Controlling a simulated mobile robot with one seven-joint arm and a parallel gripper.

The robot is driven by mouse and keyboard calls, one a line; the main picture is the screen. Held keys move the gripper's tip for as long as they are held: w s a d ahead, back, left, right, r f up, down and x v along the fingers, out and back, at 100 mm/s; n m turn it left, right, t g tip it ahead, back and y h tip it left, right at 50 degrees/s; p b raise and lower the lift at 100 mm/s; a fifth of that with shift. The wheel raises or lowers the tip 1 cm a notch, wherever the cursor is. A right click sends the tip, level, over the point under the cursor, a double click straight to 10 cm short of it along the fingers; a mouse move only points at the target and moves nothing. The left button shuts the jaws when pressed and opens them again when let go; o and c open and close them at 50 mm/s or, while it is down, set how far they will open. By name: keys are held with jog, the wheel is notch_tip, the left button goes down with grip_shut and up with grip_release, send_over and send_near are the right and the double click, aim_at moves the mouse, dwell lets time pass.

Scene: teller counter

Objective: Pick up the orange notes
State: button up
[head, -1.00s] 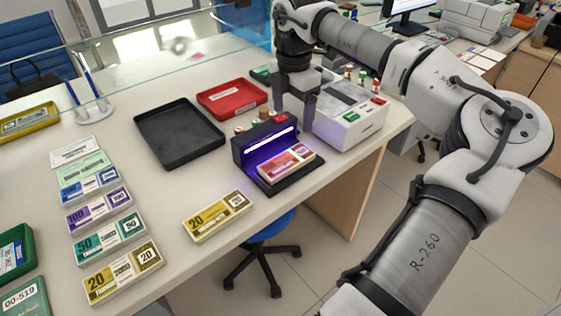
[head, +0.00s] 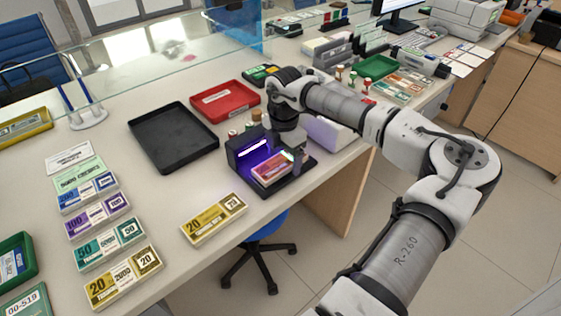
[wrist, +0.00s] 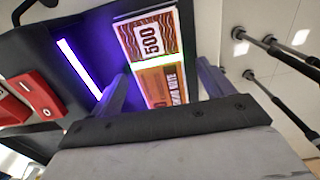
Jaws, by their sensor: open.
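The orange notes (head: 269,171), a banded stack marked 500, lie on the black base of a UV note checker (head: 241,152) with a glowing purple tube. In the wrist view the orange notes (wrist: 152,50) show ahead of and between the two fingers of my gripper (wrist: 163,88). My gripper (head: 290,150) is open and empty, low over the checker at the right of the stack. In the head view its fingers partly cover the stack's right end. Whether they touch the stack cannot be told.
A yellow note stack (head: 214,218) lies left of the checker near the counter's front edge. A black tray (head: 172,138) and a red tray (head: 225,101) stand behind it. A white machine (head: 331,133) is close at the right. More stacks line the left side.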

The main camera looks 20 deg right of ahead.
jog(key=shift+f, duration=0.15)
jog(key=c, duration=1.2)
